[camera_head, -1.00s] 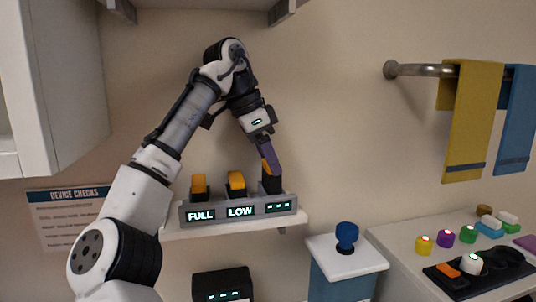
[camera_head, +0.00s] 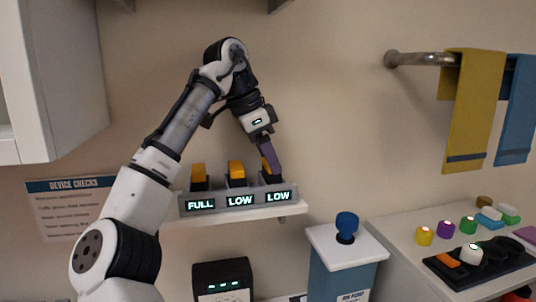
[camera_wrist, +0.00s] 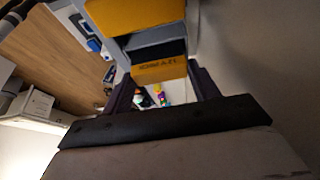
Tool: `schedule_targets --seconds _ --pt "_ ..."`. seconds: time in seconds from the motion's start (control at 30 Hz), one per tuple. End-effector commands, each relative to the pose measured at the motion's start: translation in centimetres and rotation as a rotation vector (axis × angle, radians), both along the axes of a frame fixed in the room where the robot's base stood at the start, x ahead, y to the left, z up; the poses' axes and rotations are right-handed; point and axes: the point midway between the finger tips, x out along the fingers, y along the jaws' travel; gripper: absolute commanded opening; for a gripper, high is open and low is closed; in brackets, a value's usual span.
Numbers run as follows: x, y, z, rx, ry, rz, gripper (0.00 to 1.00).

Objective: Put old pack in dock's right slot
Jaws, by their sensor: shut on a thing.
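The grey dock (camera_head: 222,208) sits on a wall shelf with three slots in a row. Its displays read FULL at left, LOW in the middle and LOW at right. Orange-topped packs stand in the left slot (camera_head: 198,174) and middle slot (camera_head: 236,172). My gripper (camera_head: 270,166) reaches down at the right slot, its purple fingers shut on the old pack (camera_head: 264,164), which sits in that slot and is mostly hidden behind the fingers. In the wrist view, the old pack (camera_wrist: 160,72) shows orange with dark lettering between the fingers.
A blue knob (camera_head: 346,225) stands on a white-topped bin right of the shelf. A counter at right holds coloured buttons and a black tray (camera_head: 470,277). A black device (camera_head: 221,278) is below the shelf. Towels hang on a rail at upper right.

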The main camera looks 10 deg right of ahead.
Motion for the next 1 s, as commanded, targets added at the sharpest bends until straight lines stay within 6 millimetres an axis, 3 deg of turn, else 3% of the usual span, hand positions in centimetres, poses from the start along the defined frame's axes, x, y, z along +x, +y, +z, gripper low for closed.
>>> schedule_targets --seconds 0.27,0.3,0.5,0.77,1.0 --pt "0.0 0.0 0.0 -0.001 0.000 0.000 0.30" --pt "0.0 0.0 0.0 -0.001 0.000 -0.001 0.61" --pt "0.0 0.0 0.0 0.000 0.000 0.000 0.85" --pt "0.0 0.0 0.1 0.001 0.000 0.000 0.85" --pt "0.0 1.1 2.9 0.002 -0.003 0.004 0.85"
